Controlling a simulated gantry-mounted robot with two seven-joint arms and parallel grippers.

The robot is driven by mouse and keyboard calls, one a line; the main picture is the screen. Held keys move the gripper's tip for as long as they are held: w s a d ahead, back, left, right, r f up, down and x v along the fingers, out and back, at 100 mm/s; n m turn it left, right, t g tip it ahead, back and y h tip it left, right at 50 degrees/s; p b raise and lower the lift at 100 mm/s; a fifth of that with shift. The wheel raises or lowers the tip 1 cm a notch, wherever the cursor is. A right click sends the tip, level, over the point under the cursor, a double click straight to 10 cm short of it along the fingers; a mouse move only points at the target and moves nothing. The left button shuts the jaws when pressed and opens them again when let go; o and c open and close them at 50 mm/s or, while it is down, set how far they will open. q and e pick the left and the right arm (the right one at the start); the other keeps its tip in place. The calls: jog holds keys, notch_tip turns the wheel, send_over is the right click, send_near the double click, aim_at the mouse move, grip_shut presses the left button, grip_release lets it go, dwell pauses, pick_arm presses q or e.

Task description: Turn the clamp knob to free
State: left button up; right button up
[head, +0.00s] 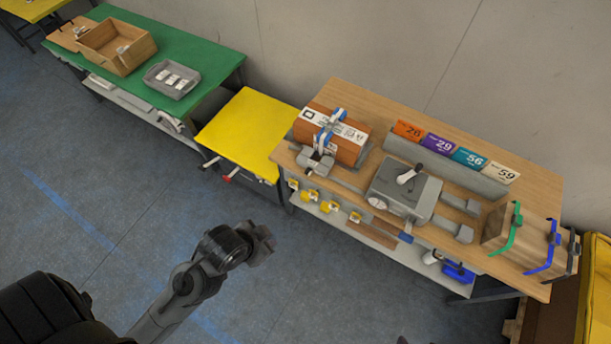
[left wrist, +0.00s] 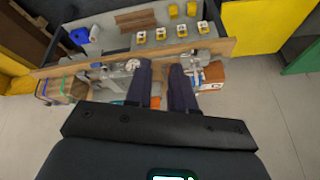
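A grey machine block (head: 405,188) sits on the wooden bench, with a dark lever with a pale end (head: 408,175) on top and a pale round knob (head: 377,202) on its front. The pale knob also shows in the left wrist view (left wrist: 131,64). A blue and grey clamp (head: 325,138) stands over a brown carton (head: 345,145) at the bench's left end. I cannot tell which knob is the clamp knob. My left gripper (head: 265,240) is over the floor in front of the bench, apart from everything. Its dark fingers (left wrist: 162,75) are spread and empty. My right gripper is not seen.
The wooden bench (head: 385,110) also holds a sloped rack with coloured number cards (head: 438,144) and several small clamps on a wooden block (head: 540,235). Yellow items lie on its lower shelf (head: 320,204). A yellow table (head: 245,130) stands left. The floor in front (head: 310,270) is clear.

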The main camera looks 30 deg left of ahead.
pick_arm(q)
jog(key=w+m+t, duration=0.1)
jog(key=w+m, duration=0.1)
jog(key=m+t+y+b, duration=0.1)
jog(key=m+t+b, duration=1.1)
jog(key=b, duration=4)
send_near(306, 174)
jog(key=w+b, duration=0.3)
jog(key=w, duration=0.5)
jog(key=shift+w+b, duration=0.25)
jog(key=shift+b, duration=0.05)
jog(key=shift+c, duration=0.4)
grip_shut()
